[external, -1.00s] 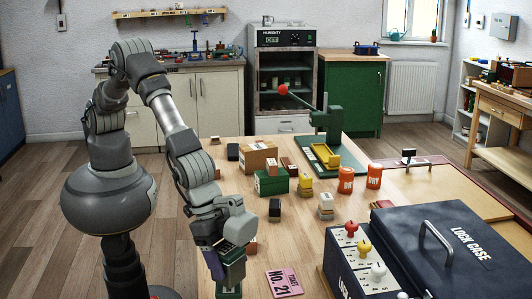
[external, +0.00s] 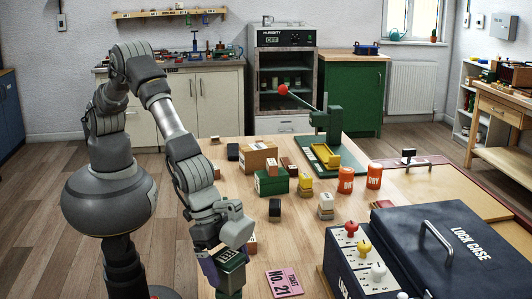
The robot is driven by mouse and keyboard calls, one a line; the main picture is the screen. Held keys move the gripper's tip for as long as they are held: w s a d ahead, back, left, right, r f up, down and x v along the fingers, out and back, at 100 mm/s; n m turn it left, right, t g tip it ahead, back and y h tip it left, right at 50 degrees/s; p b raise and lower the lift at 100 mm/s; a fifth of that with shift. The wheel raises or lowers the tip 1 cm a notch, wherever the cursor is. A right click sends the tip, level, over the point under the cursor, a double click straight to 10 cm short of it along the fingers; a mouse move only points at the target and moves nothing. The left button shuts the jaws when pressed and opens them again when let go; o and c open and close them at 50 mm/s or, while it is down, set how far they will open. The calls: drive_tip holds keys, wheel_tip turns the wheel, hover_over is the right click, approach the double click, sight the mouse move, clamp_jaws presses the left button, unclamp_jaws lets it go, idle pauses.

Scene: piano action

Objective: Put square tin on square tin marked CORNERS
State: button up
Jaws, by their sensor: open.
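My gripper (external: 219,260) is at the near left edge of the wooden table, with its jaws open and one purple finger at the left. A dark green square tin (external: 232,277) stands right at the gripper, and a lighter, lettered top shows there. The lettering is too small to read, so I cannot tell whether this is the tin marked CORNERS or whether two tins are stacked. My gripper and wrist hide part of it. I cannot tell whether the fingers touch it.
A pink ticket (external: 284,282) lies right of the gripper. A dark block stack (external: 275,210), a pale stack (external: 326,207) and a green box (external: 271,184) with a brown box (external: 258,155) stand farther back. The lock case (external: 440,250) fills the near right.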

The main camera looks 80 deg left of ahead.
drive_tip(key=p+v, duration=0.2)
drive_tip(key=v, duration=0.9)
drive_tip(key=shift+a+r, duration=0.1)
drive_tip(key=shift+r, duration=0.05)
drive_tip(key=w+a+r+n+t+h, duration=0.1)
drive_tip(key=w+a+r, duration=0.4)
drive_tip(key=w+r, duration=0.25)
drive_tip(key=w+a+r+n+t, duration=0.2)
drive_tip(key=w+a+r, duration=0.35)
drive_tip(key=r, duration=0.35)
drive_tip(key=w+a+r+n+t, duration=0.1)
drive_tip(key=w+a+r, duration=0.2)
drive_tip(key=a+r, duration=0.4)
drive_tip(key=w+a+r+n+t, duration=0.1)
drive_tip(key=w+a+r+t, duration=0.1)
drive_tip(key=w+a+r, duration=0.4)
drive_tip(key=s+a+r+n+t+y, duration=0.1)
drive_tip(key=s+a+r, duration=0.3)
drive_tip(key=a+r, duration=0.5)
drive_tip(key=s+a+r+n+t+y, duration=0.1)
drive_tip(key=s+a+r+t, duration=0.2)
drive_tip(key=a+r, duration=0.6)
drive_tip(key=s+a+r+n+t+y, duration=0.2)
drive_tip(key=s+a+r, duration=0.3)
drive_tip(key=a+r, duration=0.4)
drive_tip(key=shift+s+a+r, duration=0.15)
drive_tip(key=shift+s+a, duration=0.05)
drive_tip(key=shift+a, duration=0.4)
